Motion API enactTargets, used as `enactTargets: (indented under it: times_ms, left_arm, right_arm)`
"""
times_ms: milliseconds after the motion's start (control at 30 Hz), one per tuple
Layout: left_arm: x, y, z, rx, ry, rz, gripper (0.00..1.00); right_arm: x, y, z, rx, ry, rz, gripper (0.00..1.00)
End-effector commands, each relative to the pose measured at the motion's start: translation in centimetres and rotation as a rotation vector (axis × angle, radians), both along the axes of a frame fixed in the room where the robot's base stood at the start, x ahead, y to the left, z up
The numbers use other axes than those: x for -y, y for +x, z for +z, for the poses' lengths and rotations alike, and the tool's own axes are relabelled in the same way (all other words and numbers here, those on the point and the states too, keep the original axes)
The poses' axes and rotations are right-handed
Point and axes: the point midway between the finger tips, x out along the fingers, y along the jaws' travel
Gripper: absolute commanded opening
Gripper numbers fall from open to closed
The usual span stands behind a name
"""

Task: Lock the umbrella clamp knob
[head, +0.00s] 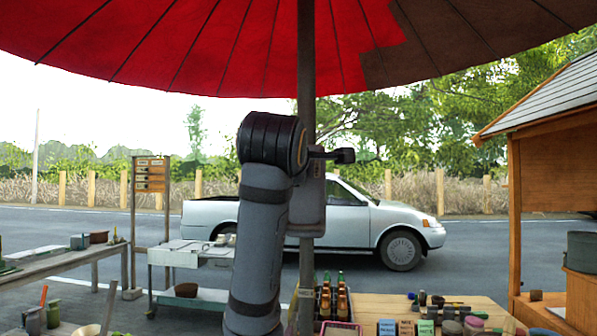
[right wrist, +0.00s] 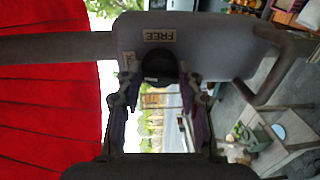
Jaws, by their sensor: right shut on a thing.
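The umbrella pole (head: 306,60) stands upright in the middle of the head view under the red and brown canopy (head: 230,40). In the right wrist view, a grey clamp body (right wrist: 215,55) sits on the pole (right wrist: 60,48), with a label reading FREE, upside down, and a second small label beside it. The dark round clamp knob (right wrist: 160,68) is below the FREE label. My right gripper (right wrist: 160,88) is shut on this knob, one finger on each side. In the head view my arm hides the gripper and most of the clamp. My left gripper is not in view.
A dark piece (head: 343,155) juts out right of the pole. A wooden table (head: 455,302) with jars and small blocks stands at the lower right, beside a bottle crate (head: 325,305). A roofed stall (head: 540,160) is at the right. A silver pickup (head: 345,217) stands behind.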

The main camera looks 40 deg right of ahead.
Motion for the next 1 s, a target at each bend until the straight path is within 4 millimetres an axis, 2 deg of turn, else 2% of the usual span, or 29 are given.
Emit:
enactTargets:
  times_ms: [333,900,933,1000]
  left_arm:
    - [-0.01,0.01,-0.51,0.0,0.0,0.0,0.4]
    - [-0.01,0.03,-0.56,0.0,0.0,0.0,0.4]
    - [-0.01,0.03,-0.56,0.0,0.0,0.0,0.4]
    - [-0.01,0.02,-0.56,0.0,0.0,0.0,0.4]
  right_arm:
    - [-0.03,0.02,-0.03,-0.112,-0.089,0.001,0.06]
    - [-0.04,0.05,-0.02,-0.136,-0.108,0.001,0.06]
    - [-0.04,0.05,-0.02,-0.136,-0.108,0.001,0.38]
    - [-0.04,0.05,-0.02,-0.136,-0.108,0.001,0.48]
